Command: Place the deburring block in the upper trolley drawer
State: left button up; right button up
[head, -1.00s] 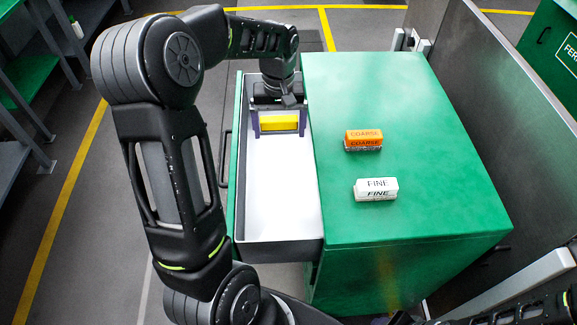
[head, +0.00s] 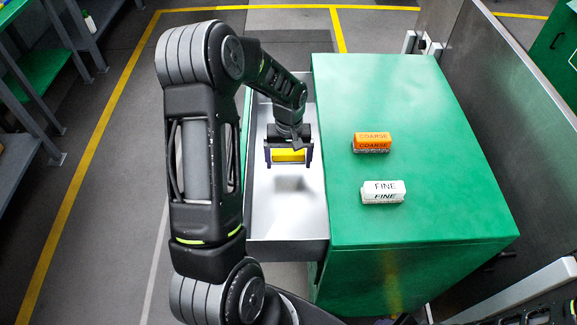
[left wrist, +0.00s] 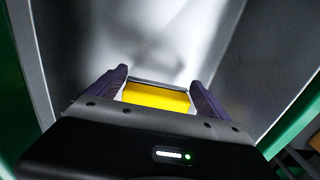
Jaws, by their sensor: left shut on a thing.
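My left gripper (head: 289,157) is shut on a yellow block (head: 290,155), held between its two dark fingers. The block also shows in the left wrist view (left wrist: 157,97), with the drawer's grey floor beyond it. The block is over the open upper trolley drawer (head: 262,222), within its walls in the head view. A dark shadow lies on the drawer floor below the gripper, and the block appears raised above the floor. The green trolley (head: 430,215) stands to the right of the drawer. My right gripper is not in view.
An orange block marked COARSE (head: 372,142) and a white block marked FINE (head: 384,191) rest on the trolley top. A grey panel (head: 520,110) stands along the trolley's right side. Shelves (head: 45,75) stand at the far left. The drawer floor looks empty.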

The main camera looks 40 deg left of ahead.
aim_at(288, 175)
pick_arm(q)
jog(key=shift+f, duration=1.6)
jog(key=shift+f, duration=0.15)
jog(key=o, duration=1.3)
jog(key=shift+o, duration=0.2)
notch_tip(288, 175, up, 12)
jog(key=shift+r+b, duration=0.2)
jog(key=shift+b, duration=0.15)
